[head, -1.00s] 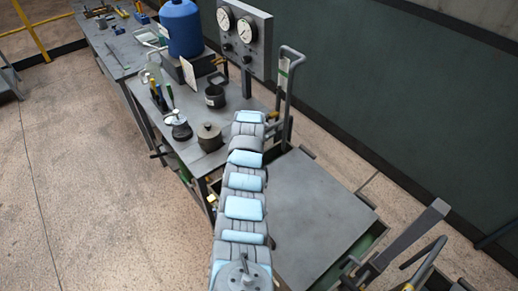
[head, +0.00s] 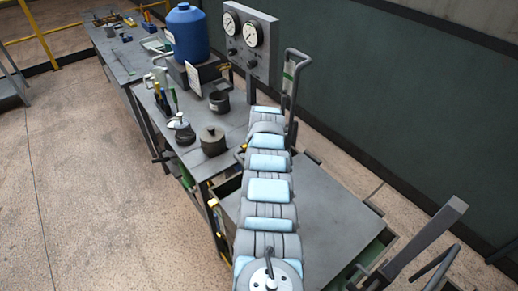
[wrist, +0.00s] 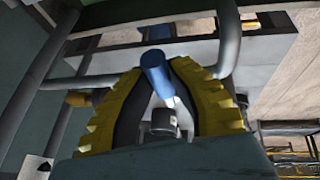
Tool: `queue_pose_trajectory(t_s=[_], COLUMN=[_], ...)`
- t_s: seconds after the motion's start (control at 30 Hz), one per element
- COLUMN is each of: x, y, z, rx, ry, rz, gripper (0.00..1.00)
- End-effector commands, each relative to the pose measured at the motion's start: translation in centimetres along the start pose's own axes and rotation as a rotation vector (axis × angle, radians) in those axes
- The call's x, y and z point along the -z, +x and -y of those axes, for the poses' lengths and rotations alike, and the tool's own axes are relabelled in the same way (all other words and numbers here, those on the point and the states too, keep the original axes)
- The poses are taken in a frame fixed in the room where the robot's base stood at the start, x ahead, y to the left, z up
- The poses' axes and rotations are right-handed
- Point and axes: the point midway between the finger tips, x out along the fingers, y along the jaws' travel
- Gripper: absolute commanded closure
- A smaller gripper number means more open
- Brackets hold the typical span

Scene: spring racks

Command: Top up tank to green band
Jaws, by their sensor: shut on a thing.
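In the wrist view my gripper (wrist: 161,68) has its two yellow ribbed fingers closed in around a blue cylindrical handle (wrist: 155,68). A pale metal stem runs from the handle down between the fingers. What the handle belongs to is not clear. In the head view my arm hides the gripper. The tank itself I cannot clearly make out.
A bench (head: 170,130) to the left holds a blue container (head: 187,33), a dark pot (head: 219,101), a lidded pot (head: 213,141) and tools. A panel with two dials (head: 250,40) stands behind it. A flat grey cart top (head: 330,225) is at right. The left floor is open.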

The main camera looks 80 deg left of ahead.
Motion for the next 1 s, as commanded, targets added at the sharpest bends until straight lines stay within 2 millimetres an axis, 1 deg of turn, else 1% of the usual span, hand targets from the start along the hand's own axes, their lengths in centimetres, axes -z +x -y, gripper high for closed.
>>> queue_pose_trajectory(t_s=[0.47, 0.5, 0.6, 1.0], x=[0.06, 0.05, 0.05, 0.04], y=[0.09, 0.1, 0.08, -0.18], z=[0.04, 0.04, 0.03, -0.04], rx=[0.002, 0.002, 0.002, 0.001], ry=[-0.005, -0.005, -0.005, -0.004], rz=[-0.002, -0.002, -0.002, -0.002], gripper=[1.0, 0.77, 0.5, 0.5])
